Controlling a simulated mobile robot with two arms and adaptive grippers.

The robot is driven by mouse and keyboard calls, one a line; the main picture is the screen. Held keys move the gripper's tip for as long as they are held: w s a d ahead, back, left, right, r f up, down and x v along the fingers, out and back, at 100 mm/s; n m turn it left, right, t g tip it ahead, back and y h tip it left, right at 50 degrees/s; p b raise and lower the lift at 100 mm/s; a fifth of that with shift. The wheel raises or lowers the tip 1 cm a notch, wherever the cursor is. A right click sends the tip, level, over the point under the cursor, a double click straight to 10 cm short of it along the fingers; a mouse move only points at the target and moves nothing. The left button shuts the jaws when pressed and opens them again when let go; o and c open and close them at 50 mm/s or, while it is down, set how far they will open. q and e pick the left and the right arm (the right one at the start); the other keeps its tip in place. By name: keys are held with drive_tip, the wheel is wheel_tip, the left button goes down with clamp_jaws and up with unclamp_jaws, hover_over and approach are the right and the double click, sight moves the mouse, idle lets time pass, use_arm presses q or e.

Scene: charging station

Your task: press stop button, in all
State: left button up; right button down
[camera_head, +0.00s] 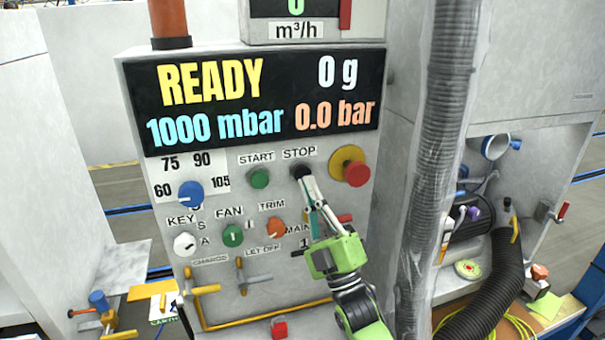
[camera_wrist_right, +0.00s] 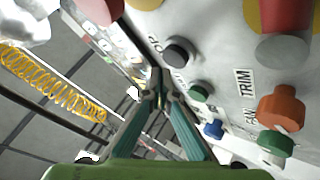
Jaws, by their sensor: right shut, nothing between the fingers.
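The stop button (camera_head: 300,171) is a round black knob under the STOP label on the grey control panel (camera_head: 215,290). In the right wrist view the dark button (camera_wrist_right: 180,52) sits just beyond and to the right of the fingertips. My right gripper (camera_head: 307,187) is shut and empty, with its tips close below the stop button in the head view. In the right wrist view its fingertips (camera_wrist_right: 158,78) meet, with a small gap seeming to lie between them and the button. I cannot tell for sure whether they touch. My left gripper is out of view.
The green start button (camera_head: 259,178) is left of the stop button. A red emergency knob on a yellow base (camera_head: 350,166) is close on the right. An orange TRIM knob (camera_head: 276,228) lies below. The display (camera_head: 255,97) reads READY. A ribbed hose (camera_head: 440,150) hangs right.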

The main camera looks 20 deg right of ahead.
drive_tip(key=shift+s+d+r+p, duration=0.1)
drive_tip(key=shift+s+p, duration=0.6)
drive_tip(key=shift+s, duration=1.6)
